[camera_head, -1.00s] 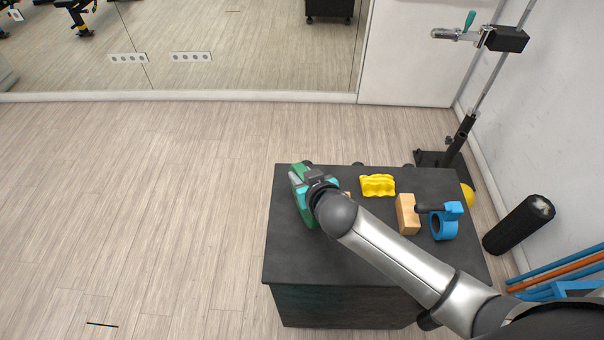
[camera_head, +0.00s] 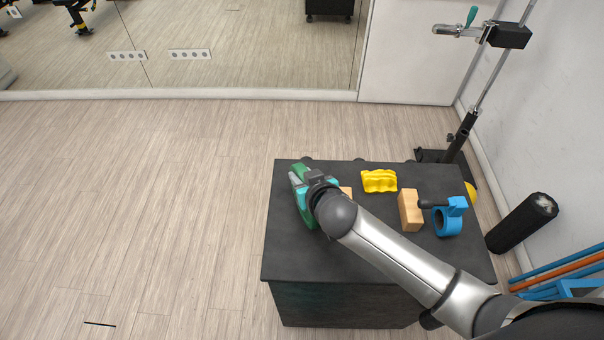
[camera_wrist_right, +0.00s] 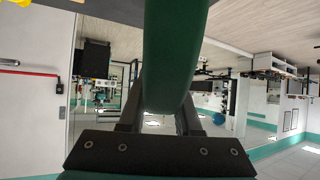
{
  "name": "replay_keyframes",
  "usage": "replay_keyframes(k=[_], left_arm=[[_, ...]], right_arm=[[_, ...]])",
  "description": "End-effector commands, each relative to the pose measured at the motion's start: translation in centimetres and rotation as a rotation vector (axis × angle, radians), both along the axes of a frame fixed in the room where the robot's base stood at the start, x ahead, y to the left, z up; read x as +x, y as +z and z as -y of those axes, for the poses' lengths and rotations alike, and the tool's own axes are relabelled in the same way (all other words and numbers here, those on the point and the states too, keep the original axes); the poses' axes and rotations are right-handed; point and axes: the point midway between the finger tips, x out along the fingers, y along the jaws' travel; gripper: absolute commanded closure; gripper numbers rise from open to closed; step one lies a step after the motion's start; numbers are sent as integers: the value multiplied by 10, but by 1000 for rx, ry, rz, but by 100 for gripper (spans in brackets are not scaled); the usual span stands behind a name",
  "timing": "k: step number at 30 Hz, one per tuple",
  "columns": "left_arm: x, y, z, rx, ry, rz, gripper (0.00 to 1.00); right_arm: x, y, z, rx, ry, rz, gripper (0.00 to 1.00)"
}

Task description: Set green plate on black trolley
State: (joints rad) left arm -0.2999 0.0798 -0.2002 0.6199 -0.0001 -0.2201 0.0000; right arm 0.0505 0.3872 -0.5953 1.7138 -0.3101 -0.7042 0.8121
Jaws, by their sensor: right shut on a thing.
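The black trolley (camera_head: 300,255) stands on the floor right of centre in the head view. My right gripper (camera_head: 309,187) is over the left part of its top, shut on the green plate (camera_head: 301,170). The plate shows as a narrow green strip, tilted on edge, largely hidden by the gripper. I cannot tell whether it touches the trolley top. In the right wrist view the green plate (camera_wrist_right: 172,55) is between the fingers of the right gripper (camera_wrist_right: 160,118). My left gripper is not in view.
On the trolley are a yellow wavy piece (camera_head: 379,181), a wooden block (camera_head: 410,210) and a blue clamp-like tool (camera_head: 449,217). Another wooden piece is partly hidden by my right arm. A black roller (camera_head: 522,223) and a stand are at right. The trolley's front left top is bare.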

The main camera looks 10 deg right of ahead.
Motion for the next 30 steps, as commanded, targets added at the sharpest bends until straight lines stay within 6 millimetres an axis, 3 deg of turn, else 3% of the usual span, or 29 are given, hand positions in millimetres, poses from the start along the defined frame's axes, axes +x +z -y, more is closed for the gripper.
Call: replay_keyframes(k=[12, 13, 21, 22, 30], left_arm=[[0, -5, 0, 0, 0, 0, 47], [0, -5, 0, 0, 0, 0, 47], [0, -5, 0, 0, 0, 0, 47], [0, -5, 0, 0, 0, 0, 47], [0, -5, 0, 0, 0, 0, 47]], right_arm=[[2, -4, -1, 2, 2, 10, 100], [2, -4, -1, 2, 2, 10, 66], [1, -6, 0, 1, 1, 4, 36], [1, -6, 0, 1, 1, 4, 33], [-2, -10, 1, -2, -2, -8, 33]])
